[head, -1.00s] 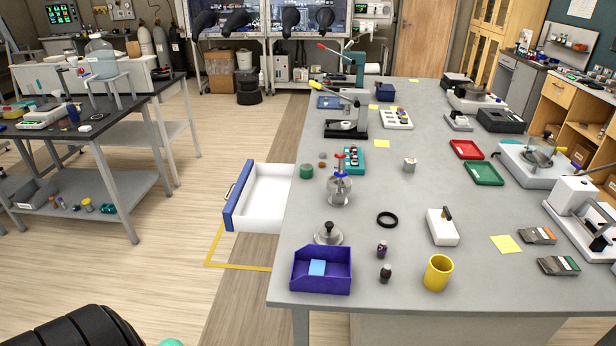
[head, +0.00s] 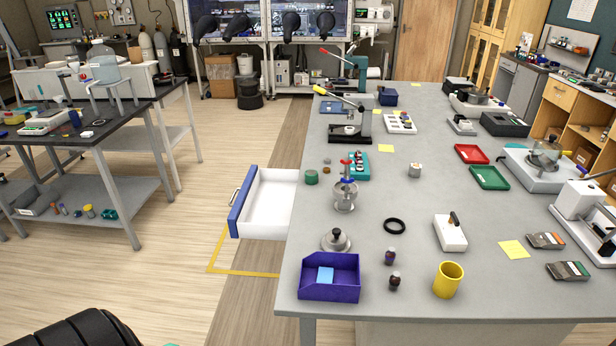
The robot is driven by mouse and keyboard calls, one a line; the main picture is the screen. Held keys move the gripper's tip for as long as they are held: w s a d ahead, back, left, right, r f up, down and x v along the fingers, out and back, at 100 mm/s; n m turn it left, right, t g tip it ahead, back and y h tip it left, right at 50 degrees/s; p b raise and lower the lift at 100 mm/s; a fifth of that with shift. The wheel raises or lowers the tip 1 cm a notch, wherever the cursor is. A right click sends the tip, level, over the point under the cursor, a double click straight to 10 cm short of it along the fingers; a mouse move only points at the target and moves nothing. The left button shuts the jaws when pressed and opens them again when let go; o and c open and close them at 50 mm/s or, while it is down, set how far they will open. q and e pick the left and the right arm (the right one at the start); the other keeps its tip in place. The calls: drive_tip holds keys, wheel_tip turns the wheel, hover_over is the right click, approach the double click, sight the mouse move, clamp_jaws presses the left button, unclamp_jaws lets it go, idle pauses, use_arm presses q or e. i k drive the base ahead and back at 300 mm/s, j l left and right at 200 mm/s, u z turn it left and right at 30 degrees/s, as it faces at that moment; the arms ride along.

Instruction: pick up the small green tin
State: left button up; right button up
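The small green tin (head: 311,177) stands upright on the grey table (head: 420,230), close to its left edge and just right of the open drawer. It is a short round tin. A teal block with buttons (head: 359,166) and a small brown piece (head: 327,161) lie near it. Neither of my grippers is in the head view, so I cannot see whether they are open or shut.
The open white drawer (head: 270,192) with a blue front juts out left of the table. A glass vessel with red and blue taps (head: 345,192) stands right of the tin. A purple bin (head: 331,279) sits at the near left corner. The floor left of the drawer is clear.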

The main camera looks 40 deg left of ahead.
sight(311, 175)
drive_tip(key=j+z, duration=0.15)
drive_tip(key=j, duration=0.35)
drive_tip(key=k+j+z, duration=0.1)
drive_tip(key=j, duration=0.4)
drive_tip(key=j+z, duration=0.15)
drive_tip(key=j, duration=0.35)
drive_tip(key=k+j+z, duration=0.15)
drive_tip(key=j, duration=0.3)
drive_tip(key=k+j+z, duration=0.1)
drive_tip(key=j, duration=0.35)
